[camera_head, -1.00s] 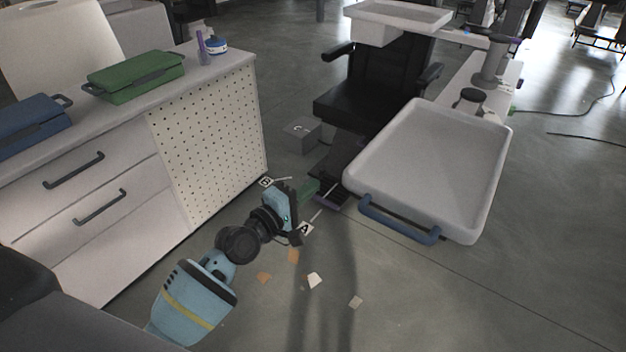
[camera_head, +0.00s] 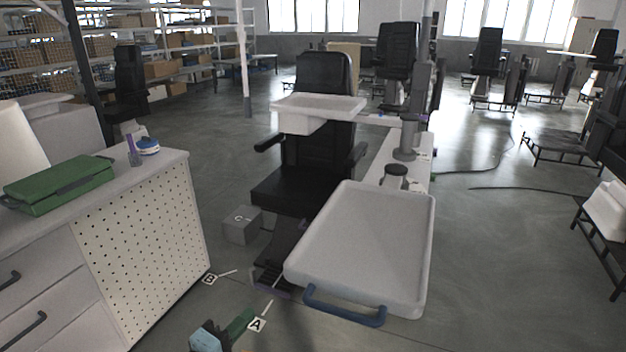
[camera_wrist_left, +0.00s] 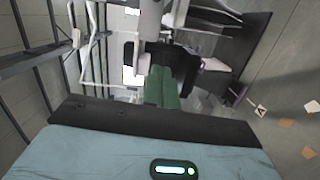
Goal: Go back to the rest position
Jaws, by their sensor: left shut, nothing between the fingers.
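My left gripper (camera_head: 243,321) shows at the bottom of the head view, low over the floor, in front of the white cabinet and the white tray. Its green fingers are shut with nothing between them. In the left wrist view the green fingers (camera_wrist_left: 162,88) lie side by side, pointing at the blurred chair and tray area. Most of my left arm is below the edge of the head view. My right gripper is in neither view.
A white tray (camera_head: 365,245) with a blue handle stands right of the gripper. A black chair (camera_head: 300,150) is behind it. A cabinet with a perforated panel (camera_head: 145,245) stands left, bearing a green case (camera_head: 60,185). Floor markers A (camera_head: 257,324) and B (camera_head: 210,279) lie near the gripper.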

